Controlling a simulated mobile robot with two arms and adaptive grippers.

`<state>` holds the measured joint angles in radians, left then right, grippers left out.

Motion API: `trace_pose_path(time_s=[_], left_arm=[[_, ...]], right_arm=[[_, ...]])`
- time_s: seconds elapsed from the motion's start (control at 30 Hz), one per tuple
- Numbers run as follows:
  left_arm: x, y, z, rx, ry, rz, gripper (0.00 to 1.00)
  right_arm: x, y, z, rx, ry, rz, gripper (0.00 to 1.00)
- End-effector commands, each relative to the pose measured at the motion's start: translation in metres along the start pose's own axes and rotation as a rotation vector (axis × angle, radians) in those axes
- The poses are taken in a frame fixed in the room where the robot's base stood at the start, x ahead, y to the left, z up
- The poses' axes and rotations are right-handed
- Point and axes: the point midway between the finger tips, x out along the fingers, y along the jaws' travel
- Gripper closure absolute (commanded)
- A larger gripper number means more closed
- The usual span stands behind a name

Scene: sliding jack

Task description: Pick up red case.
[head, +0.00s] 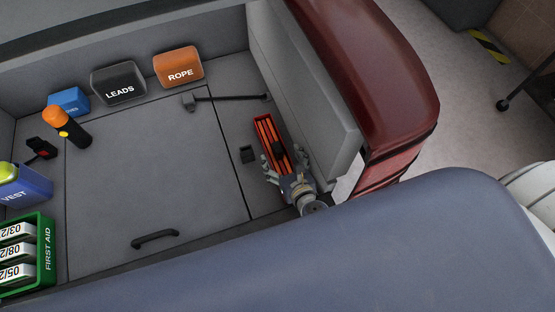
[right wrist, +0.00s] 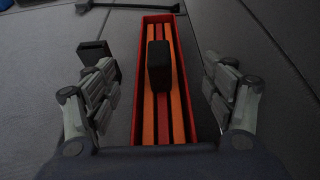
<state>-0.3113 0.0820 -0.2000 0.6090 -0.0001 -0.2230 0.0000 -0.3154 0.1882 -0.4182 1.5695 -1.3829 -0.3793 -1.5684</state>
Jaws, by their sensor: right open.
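The red case (head: 264,132) is a long, narrow, open-topped red box on the trunk floor by the right side wall. In the right wrist view the red case (right wrist: 137,104) holds orange and red strips, with a black block (right wrist: 159,65) across its middle. My right gripper (head: 280,165) is over the near end of the case. In the right wrist view my right gripper (right wrist: 166,95) is open, with one finger on each side of the case and gaps between fingers and walls. The near end of the case is hidden by my gripper. My left gripper is not in view.
A small black block (head: 247,154) lies just left of the case. A dark long-handled tool (head: 225,98) lies beyond it. The grey side wall (head: 305,80) rises close on the right. The floor panel (head: 150,165) to the left is mostly clear.

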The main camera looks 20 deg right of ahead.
Motion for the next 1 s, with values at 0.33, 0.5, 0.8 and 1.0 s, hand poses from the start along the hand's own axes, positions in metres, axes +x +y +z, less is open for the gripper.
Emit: trace_pose_path(time_s=[0.33,0.5,0.8,1.0], left_arm=[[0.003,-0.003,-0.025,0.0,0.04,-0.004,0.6],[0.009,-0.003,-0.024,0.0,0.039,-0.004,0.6],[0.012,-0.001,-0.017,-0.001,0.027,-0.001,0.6],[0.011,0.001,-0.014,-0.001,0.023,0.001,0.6]], right_arm=[[0.028,0.0,-0.002,0.002,-0.002,0.0,0.23],[0.057,0.001,-0.002,0.002,-0.002,0.001,0.23],[0.076,0.0,-0.003,0.001,0.0,0.001,0.23],[0.076,0.0,-0.002,0.001,0.0,0.001,0.37]])
